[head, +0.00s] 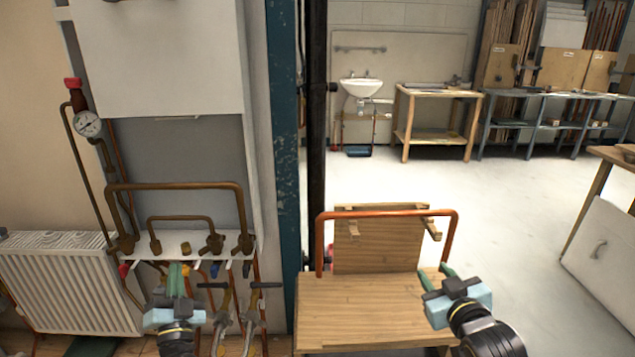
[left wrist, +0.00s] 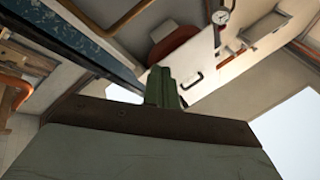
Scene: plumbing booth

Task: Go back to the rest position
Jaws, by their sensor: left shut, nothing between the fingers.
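My left gripper (head: 177,279) is at the lower left in the head view, in front of the pipe manifold, with its green fingers pointing up and together. Its closed fingers also show in the left wrist view (left wrist: 162,86), with nothing between them. My right gripper (head: 437,277) is at the lower right, beside the wooden bench. Its two green fingers stand apart, and I see nothing between them.
A pressure gauge (head: 87,123) hangs higher. A wooden bench (head: 355,310) with an orange pipe (head: 388,213) stands in front. Floor (head: 530,215) beyond is clear.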

